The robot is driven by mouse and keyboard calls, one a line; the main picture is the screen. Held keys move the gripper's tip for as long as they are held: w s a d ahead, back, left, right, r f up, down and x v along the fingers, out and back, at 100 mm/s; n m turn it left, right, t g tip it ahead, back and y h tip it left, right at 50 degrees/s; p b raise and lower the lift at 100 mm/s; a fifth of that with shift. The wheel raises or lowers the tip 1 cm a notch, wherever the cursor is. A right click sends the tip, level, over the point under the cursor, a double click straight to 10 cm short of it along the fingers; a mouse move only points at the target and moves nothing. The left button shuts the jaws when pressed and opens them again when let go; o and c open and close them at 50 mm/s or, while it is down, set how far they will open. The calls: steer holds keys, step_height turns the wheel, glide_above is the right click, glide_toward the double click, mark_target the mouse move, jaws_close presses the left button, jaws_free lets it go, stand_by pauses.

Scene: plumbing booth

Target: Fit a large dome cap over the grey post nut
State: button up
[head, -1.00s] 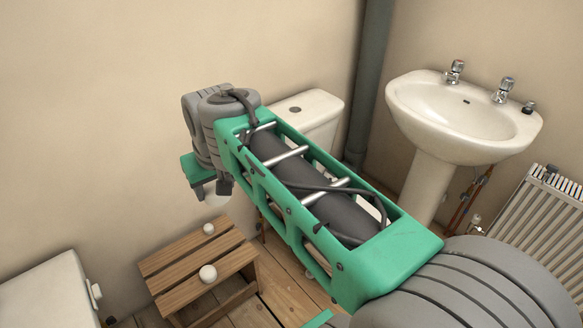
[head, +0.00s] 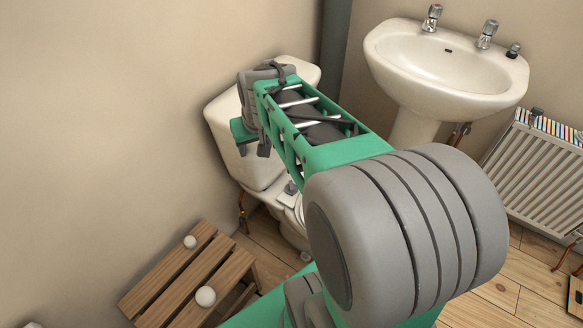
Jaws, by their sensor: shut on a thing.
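My gripper (head: 253,150) is in front of the white toilet cistern, its fingers pointing down. It is shut on a white dome cap, which is hard to pick out now against the white cistern. A small grey fitting (head: 290,187), which looks like the grey post nut, stands on a white base at the back of the toilet pan. It is to the right of my gripper and lower in the picture. Two more white domed caps, a farther one (head: 190,241) and a nearer one (head: 205,296), sit on the wooden stool.
The slatted wooden stool (head: 178,272) stands at the lower left. The toilet cistern (head: 222,112) is against the wall behind my gripper. A pedestal basin (head: 445,75) and a radiator (head: 535,165) are at the right. My arm hides much of the toilet pan.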

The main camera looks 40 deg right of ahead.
steer(key=d+f+n+b, duration=0.1)
steer(key=d+f, duration=0.4)
steer(key=f, duration=0.2)
steer(key=n+y+b, duration=0.2)
steer(key=n+y, duration=0.2)
steer(key=n, duration=0.4)
glide_above(291, 185)
step_height(291, 185, down, 15)
steer(key=shift+g, duration=0.3)
step_height(291, 185, down, 9)
steer(key=b, duration=0.6)
steer(key=shift+s+d+b, duration=0.1)
steer(key=shift+b, duration=0.3)
steer(key=shift+f, duration=0.1)
steer(key=shift+s+f+h, duration=0.1)
steer(key=shift+f+h, duration=0.1)
steer(key=shift+h, duration=0.1)
steer(key=o, duration=1.4)
steer(key=p+v, duration=0.2)
steer(key=v, duration=0.5)
steer(key=shift+d+r, duration=0.1)
steer(key=shift+r, duration=0.3)
